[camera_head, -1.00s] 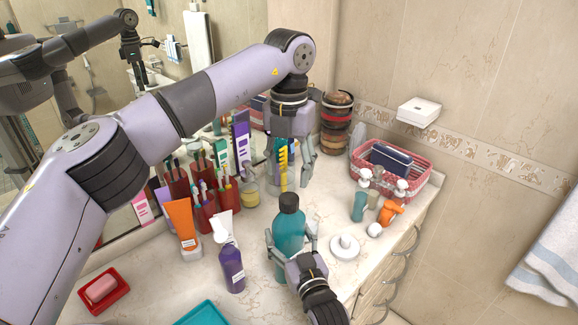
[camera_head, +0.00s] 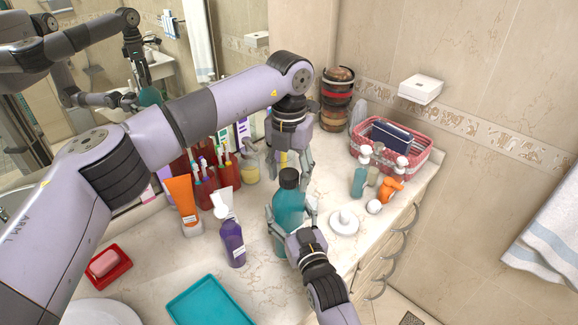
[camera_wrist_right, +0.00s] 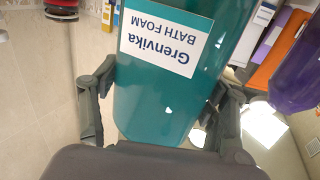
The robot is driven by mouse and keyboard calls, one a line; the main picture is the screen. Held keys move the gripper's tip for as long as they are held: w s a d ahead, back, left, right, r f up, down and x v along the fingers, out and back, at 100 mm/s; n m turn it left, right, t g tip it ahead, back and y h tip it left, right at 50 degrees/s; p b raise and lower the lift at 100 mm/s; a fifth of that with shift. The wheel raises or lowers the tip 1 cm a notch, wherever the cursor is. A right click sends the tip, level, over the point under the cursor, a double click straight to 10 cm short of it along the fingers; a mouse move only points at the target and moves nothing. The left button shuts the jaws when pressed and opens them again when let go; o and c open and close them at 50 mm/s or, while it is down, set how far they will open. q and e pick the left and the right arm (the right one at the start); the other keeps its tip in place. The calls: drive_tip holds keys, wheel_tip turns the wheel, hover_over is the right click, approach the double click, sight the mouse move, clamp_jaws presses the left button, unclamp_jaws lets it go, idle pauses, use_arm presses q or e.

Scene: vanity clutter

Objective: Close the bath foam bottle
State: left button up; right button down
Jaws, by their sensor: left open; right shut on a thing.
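The teal bath foam bottle (camera_head: 287,212) stands upright on the counter, with a dark cap (camera_head: 289,177) on its top. I cannot tell how tight the cap is. My right gripper (camera_head: 292,222) is shut on the bottle's body from the front. In the right wrist view the bottle (camera_wrist_right: 155,105) fills the middle, its white label upside down, with a finger on each side; its cap is out of that view. My left gripper (camera_head: 291,172) points down, open, its fingers apart just behind or around the cap; the exact depth is unclear.
A white round dish (camera_head: 344,223), small bottles (camera_head: 361,172) and a red basket (camera_head: 423,160) are to the right. A teal tray (camera_head: 210,303) and red soap dish (camera_head: 107,268) lie in front.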

use_arm(q)
clamp_jaws()
drive_tip(key=shift+o, duration=0.6)
unclamp_jaws()
drive_tip(key=shift+r, duration=0.1)
wheel_tip(320, 180, up, 12)
idle(0.7)
